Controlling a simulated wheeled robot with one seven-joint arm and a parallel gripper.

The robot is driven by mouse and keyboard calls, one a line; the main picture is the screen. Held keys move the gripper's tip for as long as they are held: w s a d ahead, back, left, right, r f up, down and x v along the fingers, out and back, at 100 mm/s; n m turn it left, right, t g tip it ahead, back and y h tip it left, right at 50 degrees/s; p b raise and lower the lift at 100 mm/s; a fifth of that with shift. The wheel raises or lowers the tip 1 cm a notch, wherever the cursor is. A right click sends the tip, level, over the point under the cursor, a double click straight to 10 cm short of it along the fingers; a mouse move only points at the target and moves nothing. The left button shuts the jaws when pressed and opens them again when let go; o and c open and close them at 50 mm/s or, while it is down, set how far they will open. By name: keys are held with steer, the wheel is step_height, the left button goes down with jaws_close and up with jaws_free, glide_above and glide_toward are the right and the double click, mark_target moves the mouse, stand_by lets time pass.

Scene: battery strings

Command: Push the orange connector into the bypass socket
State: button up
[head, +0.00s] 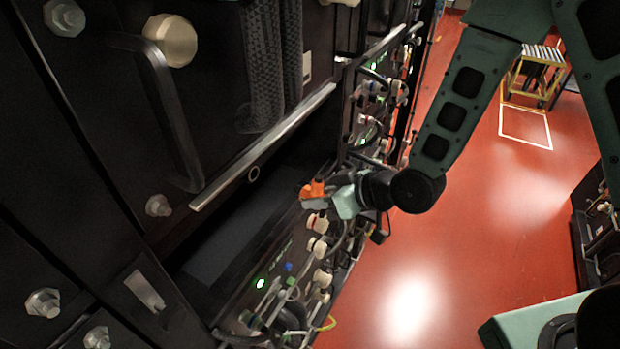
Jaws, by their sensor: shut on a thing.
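The orange connector (312,189) is at the tip of my gripper (322,197), in the middle of the head view. My gripper is shut on it and holds it near the front of the battery rack, beside the dark opening. Pale connectors and cables show on the panel just below it. The bypass socket cannot be made out for certain; a small round ring (253,174) shows at the dark opening to the left of the connector. Whether the connector touches the panel cannot be told from this view.
The black rack (110,130) fills the left, with a metal rail (262,147) and a bar handle (170,110). Cabled panels (270,270) with green lights stand below and behind my gripper. A yellow step stand (540,75) is far right. The red floor (460,230) is open.

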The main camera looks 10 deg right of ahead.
steer(key=shift+n+g+y, duration=0.4)
steer(key=shift+n+g, duration=0.1)
steer(key=shift+n, duration=0.1)
steer(key=r, duration=0.1)
steer(key=s+a+r, duration=0.1)
steer(key=a+r, duration=0.1)
steer(key=shift+s+a+r+p, duration=0.25)
steer(key=shift+s+p, duration=0.05)
steer(key=shift+s, duration=0.05)
steer(key=shift+d, duration=0.1)
steer(key=shift+w+a, duration=0.9)
steer(key=shift+a, duration=0.25)
steer(key=shift+w+a, duration=0.85)
steer(key=shift+a, duration=0.25)
steer(key=shift+w+a+b, duration=0.6)
steer(key=shift+w+a, duration=0.5)
steer(key=shift+a, duration=0.3)
steer(key=o, duration=1.2)
steer(key=shift+c, duration=0.2)
